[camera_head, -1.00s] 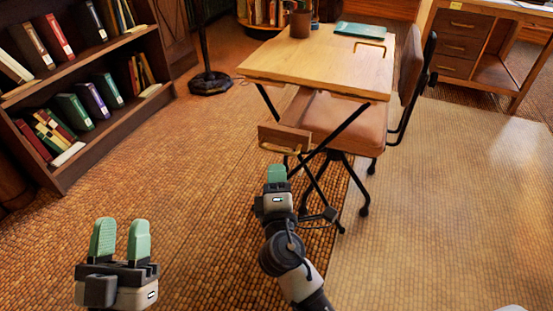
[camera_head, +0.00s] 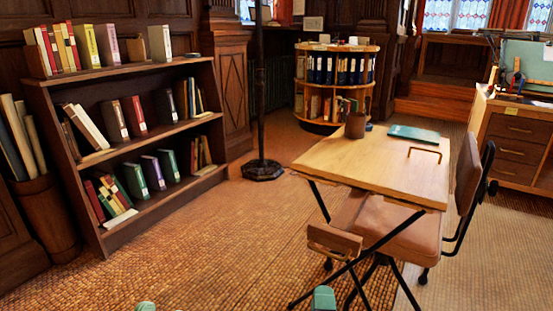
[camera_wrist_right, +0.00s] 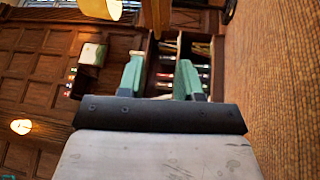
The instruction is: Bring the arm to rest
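Most of both arms is out of the head view.
A wooden drafting desk (camera_head: 365,165) with a brown cup (camera_head: 355,125) and green book (camera_head: 413,133) stands at right. A bookcase (camera_head: 150,130) stands left, a pole base (camera_head: 262,170) behind. Floor between is clear.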

